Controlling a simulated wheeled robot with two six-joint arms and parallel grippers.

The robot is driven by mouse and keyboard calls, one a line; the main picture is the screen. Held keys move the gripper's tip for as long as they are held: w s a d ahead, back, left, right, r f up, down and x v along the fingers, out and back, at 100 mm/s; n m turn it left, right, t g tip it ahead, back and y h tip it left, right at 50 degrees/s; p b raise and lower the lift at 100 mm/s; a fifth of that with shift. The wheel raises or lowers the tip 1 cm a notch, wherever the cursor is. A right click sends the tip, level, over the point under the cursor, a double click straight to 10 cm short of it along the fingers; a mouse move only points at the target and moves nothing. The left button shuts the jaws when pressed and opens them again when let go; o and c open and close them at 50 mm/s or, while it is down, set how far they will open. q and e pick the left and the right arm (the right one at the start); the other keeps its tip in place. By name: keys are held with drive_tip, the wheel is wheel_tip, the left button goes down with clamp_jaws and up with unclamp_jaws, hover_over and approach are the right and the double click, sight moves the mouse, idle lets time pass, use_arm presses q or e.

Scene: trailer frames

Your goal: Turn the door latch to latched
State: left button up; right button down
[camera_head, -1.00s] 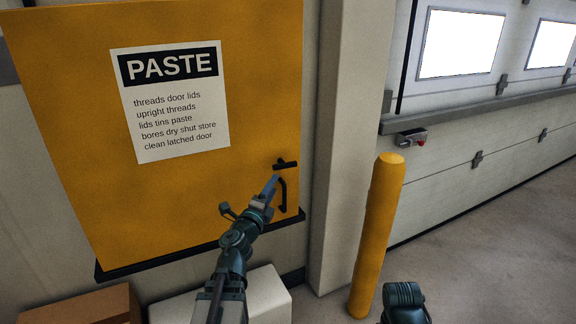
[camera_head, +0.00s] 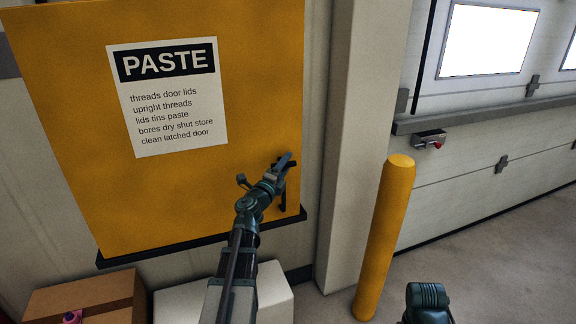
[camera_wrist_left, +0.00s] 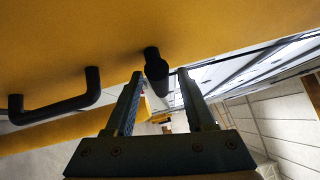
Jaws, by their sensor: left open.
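The yellow door (camera_head: 75,110) fills the left of the head view, with a white PASTE sign (camera_head: 165,115) on it. My left gripper (camera_head: 286,160) is at the door's right edge, over the latch and above the black pull handle (camera_head: 283,203). In the left wrist view, the black latch (camera_wrist_left: 156,70) shows as a short round bar between the tips of my open left gripper (camera_wrist_left: 160,78). The fingers are on both sides of it; I cannot tell if they touch it. The pull handle (camera_wrist_left: 62,108) is left of the fingers.
A yellow post (camera_head: 385,240) stands right of the door, beside a pale column (camera_head: 352,140). A cardboard box (camera_head: 105,292) and a white box (camera_head: 180,302) sit below the door. A dark ledge (camera_head: 170,255) runs under it. Bare floor lies at right.

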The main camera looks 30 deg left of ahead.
use_arm(q)
clamp_jaws()
drive_tip(key=shift+n+b, duration=0.3)
drive_tip(key=shift+b, duration=0.25)
drive_tip(key=shift+t, duration=0.3)
unclamp_jaws()
drive_tip(key=shift+s, duration=0.1)
